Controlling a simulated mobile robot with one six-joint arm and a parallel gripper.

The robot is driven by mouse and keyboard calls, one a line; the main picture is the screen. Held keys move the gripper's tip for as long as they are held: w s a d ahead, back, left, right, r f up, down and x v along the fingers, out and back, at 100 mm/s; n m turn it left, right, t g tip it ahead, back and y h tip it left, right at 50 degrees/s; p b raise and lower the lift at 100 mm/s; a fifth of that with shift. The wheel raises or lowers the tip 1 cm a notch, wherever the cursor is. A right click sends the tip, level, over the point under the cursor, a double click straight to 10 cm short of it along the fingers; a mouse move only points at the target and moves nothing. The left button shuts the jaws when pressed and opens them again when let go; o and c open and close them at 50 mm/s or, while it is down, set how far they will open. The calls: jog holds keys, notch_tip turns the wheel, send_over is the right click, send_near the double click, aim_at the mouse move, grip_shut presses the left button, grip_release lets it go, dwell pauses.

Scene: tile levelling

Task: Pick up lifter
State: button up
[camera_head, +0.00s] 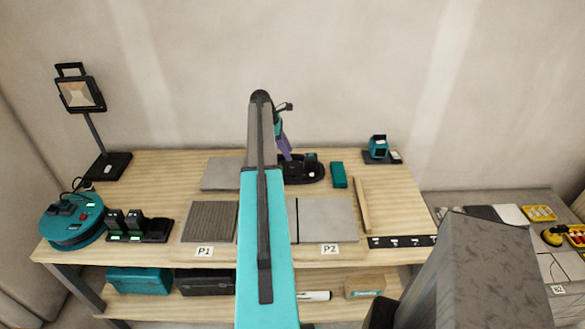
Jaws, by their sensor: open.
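My arm reaches up the middle of the head view and bends down at its far end. My gripper (287,156) is partly hidden behind the arm and points down over the back middle of the wooden workbench. It is open, and I see nothing held in it. Just below and right of it is a black oval base (318,176) with dark upright parts on it, partly covered by the arm. I cannot tell whether these parts include the lifter, or whether the gripper touches them.
Grey tiles lie at P1 (208,222) and P2 (328,219) on the workbench (386,198). A teal block (339,175) and a wooden strip (362,206) lie right. A teal reel (72,222) and a lamp (81,95) stand left. A side table holds yellow items (553,236).

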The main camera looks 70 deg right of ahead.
aim_at(292, 155)
jog(key=shift+f, duration=0.1)
dwell(0.3)
jog(key=shift+s+p+x, duration=0.15)
jog(key=shift+p+x, duration=0.45)
jog(key=shift+x, duration=0.25)
jog(key=shift+s+p+x, duration=0.15)
jog(key=shift+p+x, duration=0.4)
jog(key=shift+x, duration=1.1)
jog(key=shift+f, duration=0.2)
jog(key=shift+c, duration=0.5)
jog(key=shift+d, duration=0.1)
grip_shut()
